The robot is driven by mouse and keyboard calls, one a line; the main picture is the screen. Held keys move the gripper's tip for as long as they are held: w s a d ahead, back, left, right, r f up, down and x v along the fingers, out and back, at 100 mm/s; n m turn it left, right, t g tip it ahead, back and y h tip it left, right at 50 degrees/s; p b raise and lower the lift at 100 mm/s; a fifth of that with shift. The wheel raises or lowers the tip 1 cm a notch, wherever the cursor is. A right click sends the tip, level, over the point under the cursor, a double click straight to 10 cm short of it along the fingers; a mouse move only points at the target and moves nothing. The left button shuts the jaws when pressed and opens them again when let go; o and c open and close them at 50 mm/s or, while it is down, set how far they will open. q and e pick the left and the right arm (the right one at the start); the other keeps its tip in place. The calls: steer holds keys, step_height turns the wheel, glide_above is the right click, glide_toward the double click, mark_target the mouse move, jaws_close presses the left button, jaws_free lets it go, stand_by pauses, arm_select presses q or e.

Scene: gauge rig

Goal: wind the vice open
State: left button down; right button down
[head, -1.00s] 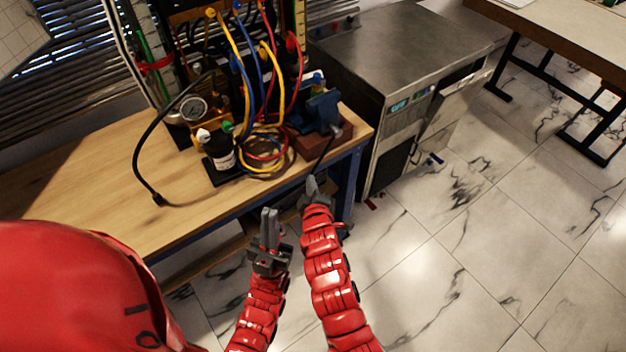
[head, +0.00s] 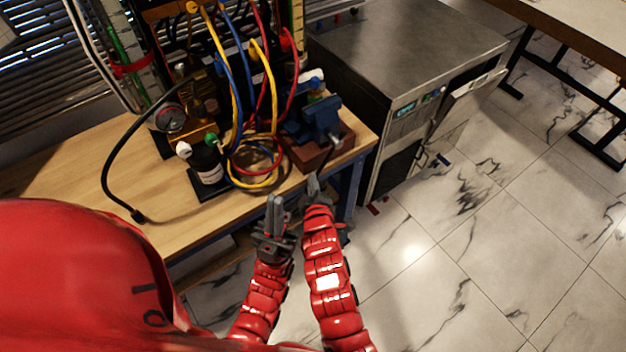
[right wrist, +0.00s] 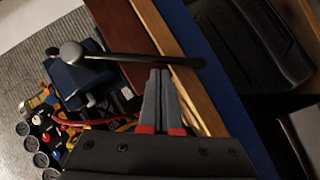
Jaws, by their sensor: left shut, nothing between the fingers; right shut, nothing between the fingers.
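The blue vice (head: 322,116) stands on a red-brown block (head: 338,150) at the bench's front right corner. Its dark handle bar (head: 326,154) slants down toward my right gripper (head: 313,180). In the right wrist view the bar (right wrist: 135,57) runs across the picture, with a round grey hub (right wrist: 71,53) at its left, by the blue vice body (right wrist: 75,82). My right gripper (right wrist: 160,72) is shut and empty, its tips close to the bar; I cannot tell whether they touch. My left gripper (head: 274,203) is shut and empty, lower and left of the right one.
A steel cabinet (head: 400,50) stands close on the right. Open tiled floor (head: 470,250) lies in front.

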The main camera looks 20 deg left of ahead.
steer(key=shift+w+d+f+b, duration=0.1)
steer(key=shift+w+f+b, duration=0.05)
steer(key=shift+f+b, duration=0.15)
steer(key=w+d+f+n+t+b, duration=0.2)
steer(key=b, duration=0.5)
steer(key=w+d+f+n+t+b, duration=0.1)
steer(key=w+f+n+t+b, duration=0.1)
steer(key=b, duration=0.6)
steer(key=shift+w+d+f+n, duration=0.3)
steer(key=shift+w+d+n, duration=0.15)
steer(key=shift+n, duration=0.25)
steer(key=w+d+n+t+y+b, duration=0.1)
steer(key=n+b, duration=0.1)
steer(key=b, duration=0.2)
steer(key=w+d+n+t+y+b, duration=0.1)
steer(key=w+n+b, duration=0.1)
steer(key=b, duration=0.2)
steer(key=w+d+r+n+t+y+b, duration=0.1)
steer(key=w+d+n+b, duration=0.1)
steer(key=b, duration=0.2)
steer(key=shift+w+d+n+b, duration=0.1)
steer(key=shift+w+n+b, duration=0.1)
steer(key=shift+n+b, duration=0.2)
steer(key=shift+w+d+r+n+y+b, duration=0.2)
steer(key=shift+w+r+n+y+b, duration=0.1)
steer(key=shift+r+n+y+b, duration=0.25)
steer(key=shift+f, duration=0.1)
